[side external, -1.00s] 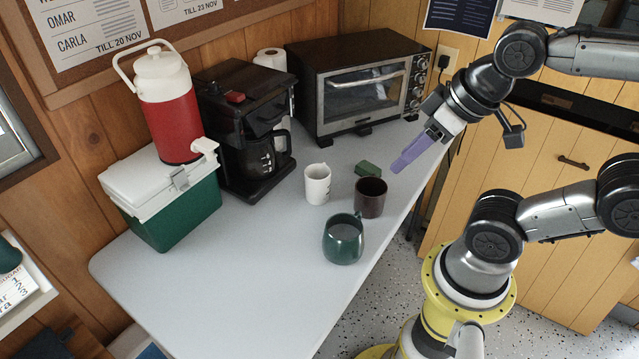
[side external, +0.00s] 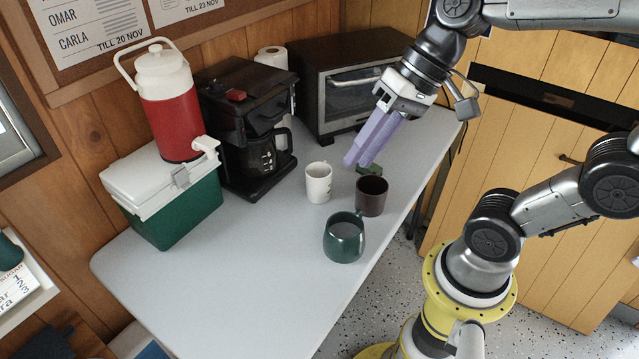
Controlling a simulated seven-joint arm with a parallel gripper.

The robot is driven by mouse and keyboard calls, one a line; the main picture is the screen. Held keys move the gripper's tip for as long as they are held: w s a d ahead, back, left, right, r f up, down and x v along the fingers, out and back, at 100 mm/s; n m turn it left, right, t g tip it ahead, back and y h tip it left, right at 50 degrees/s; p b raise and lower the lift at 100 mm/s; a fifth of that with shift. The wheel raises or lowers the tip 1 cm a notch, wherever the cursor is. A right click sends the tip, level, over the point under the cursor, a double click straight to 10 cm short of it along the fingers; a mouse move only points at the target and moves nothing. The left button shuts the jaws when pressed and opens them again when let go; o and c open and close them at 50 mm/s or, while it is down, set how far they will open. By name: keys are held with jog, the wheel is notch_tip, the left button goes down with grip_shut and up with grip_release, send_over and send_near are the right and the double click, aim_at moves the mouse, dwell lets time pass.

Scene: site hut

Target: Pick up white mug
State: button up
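The white mug (side external: 318,183) stands upright on the table, in front of the coffee maker and left of a dark brown mug. Dark markings show on its right side. My gripper (side external: 357,164), with two long purple fingers, is above the table, up and to the right of the white mug, pointing down to the left. A narrow gap shows between the fingers and nothing is seen between them. The gripper is apart from the white mug.
The dark brown mug (side external: 371,196) and a green mug (side external: 344,238) stand close by. The coffee maker (side external: 245,130), toaster oven (side external: 350,85) and cooler (side external: 165,195) stand around. The table's front left (side external: 230,290) is clear.

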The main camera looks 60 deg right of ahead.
jog(key=w+m+y, duration=0.2)
jog(key=w+m, duration=0.2)
jog(key=w, duration=0.2)
jog(key=m+t+y, duration=0.2)
jog(key=m+t, duration=0.5)
jog(key=m, duration=1)
send_over(315, 171)
jog(key=s+d, duration=0.3)
jog(key=d, duration=0.1)
notch_tip(315, 171, down, 20)
jog(key=s+d+f+m, duration=0.1)
jog(key=s+f, duration=0.1)
jog(key=f, duration=0.1)
jog(key=s+d+f+m+h, duration=0.1)
jog(key=d+f+m, duration=0.1)
jog(key=f, duration=0.1)
jog(key=s+d+f+m, duration=0.1)
jog(key=s+d+f, duration=0.1)
jog(key=f, duration=0.1)
jog(key=shift+s+d+t, duration=0.25)
jog(key=shift+s+t, duration=0.05)
jog(key=shift+h, duration=0.4)
jog(key=x, duration=0.8)
jog(key=shift+r, duration=0.15)
jog(key=shift+x, duration=2.8)
jog(key=shift+s+a, duration=0.15)
grip_shut()
jog(key=shift+r, duration=0.1)
